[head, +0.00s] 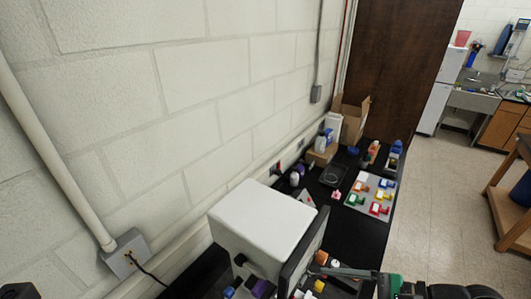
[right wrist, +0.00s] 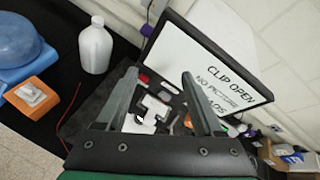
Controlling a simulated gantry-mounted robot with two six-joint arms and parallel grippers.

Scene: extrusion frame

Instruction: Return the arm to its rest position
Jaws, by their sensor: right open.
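My right arm comes in from the lower right of the head view, and its gripper (head: 322,270) is low over the bench beside the white box. In the right wrist view the right gripper (right wrist: 157,88) has its two fingers spread apart with nothing held between them. Small white, grey and red pieces (right wrist: 158,105) lie beyond the fingers, in front of a white sign panel (right wrist: 208,65) with black lettering. Part of this area is hidden by the fingers. My left gripper is not recognisable in either view.
A white box (head: 262,222) stands on the black bench (head: 352,232) near the wall. A tray (head: 356,208) of coloured pieces and a cardboard box (head: 352,118) are farther back. The right wrist view shows a white bottle (right wrist: 95,48) and an orange block (right wrist: 36,97).

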